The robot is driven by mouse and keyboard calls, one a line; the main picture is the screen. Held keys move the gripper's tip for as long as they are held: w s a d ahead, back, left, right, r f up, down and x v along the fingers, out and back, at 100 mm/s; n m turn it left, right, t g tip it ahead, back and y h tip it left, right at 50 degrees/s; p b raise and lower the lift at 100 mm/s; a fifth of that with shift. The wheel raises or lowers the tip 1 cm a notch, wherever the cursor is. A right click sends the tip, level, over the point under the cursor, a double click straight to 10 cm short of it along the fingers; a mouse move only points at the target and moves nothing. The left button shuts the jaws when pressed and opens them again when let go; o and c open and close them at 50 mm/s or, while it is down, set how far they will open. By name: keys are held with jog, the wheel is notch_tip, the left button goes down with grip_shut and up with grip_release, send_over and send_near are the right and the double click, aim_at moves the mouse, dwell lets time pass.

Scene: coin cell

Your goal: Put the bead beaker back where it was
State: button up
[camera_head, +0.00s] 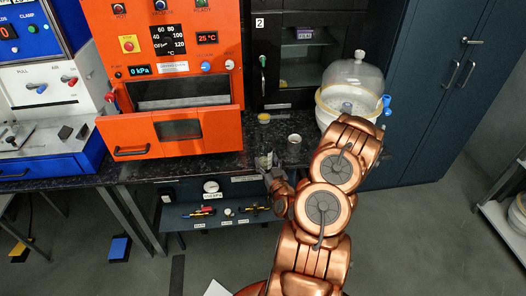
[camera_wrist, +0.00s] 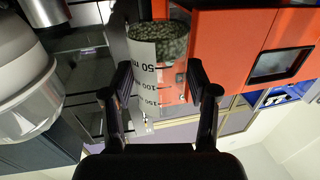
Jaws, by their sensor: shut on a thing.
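The bead beaker (camera_wrist: 145,52) is a clear graduated beaker with dark grey-green beads in it. In the wrist view it lies between the two black fingers of my gripper (camera_wrist: 160,78), which are shut on its sides. In the head view my gripper (camera_head: 270,170) is at the front edge of the counter, left of my copper arm. The beaker (camera_head: 262,161) shows there only as a small pale shape, partly hidden, and I cannot tell whether it touches the counter.
The orange oven (camera_head: 175,130) stands left with its front door lowered. A domed desiccator (camera_head: 352,80) stands right, partly behind my arm. A metal cup (camera_head: 294,139) and a yellow-topped jar (camera_head: 264,117) sit on the dark counter (camera_head: 235,160). A shelf with tools (camera_head: 215,208) is below.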

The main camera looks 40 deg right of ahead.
aim_at(266, 157)
jog(key=shift+w+d+f+b, duration=0.25)
jog(key=shift+w+d+b, duration=0.35)
jog(key=shift+b, duration=0.65)
jog(key=shift+w+d+f+b, duration=0.2)
jog(key=shift+w+d+b, duration=0.35)
jog(key=shift+b, duration=0.65)
jog(key=b+x, duration=0.2)
jog(key=b, duration=0.2)
jog(key=shift+d+r, duration=0.1)
jog(key=b, duration=0.2)
jog(key=w+f+b, duration=0.1)
jog(key=b, duration=0.2)
jog(key=shift+w+d, duration=0.25)
jog(key=shift+d, duration=0.05)
jog(key=b, duration=0.2)
jog(key=shift+w+d+r+b, duration=0.15)
jog(key=shift+w+d+b, duration=0.15)
jog(key=shift+d+b, duration=0.1)
jog(key=shift+d+r+b, duration=0.15)
jog(key=shift+r+b, duration=0.05)
jog(key=shift+b, duration=0.3)
jog(key=shift+w+d+r, duration=0.1)
jog(key=shift+w+r, duration=0.1)
jog(key=shift+w+d+f+p, duration=0.15)
jog(key=shift+w+d+p, duration=0.5)
jog(key=shift+w+d, duration=0.25)
jog(key=shift+w+d+f+p, duration=0.15)
jog(key=shift+w+d+p, duration=0.5)
jog(key=shift+w, duration=0.4)
jog(key=shift+f, duration=1.75)
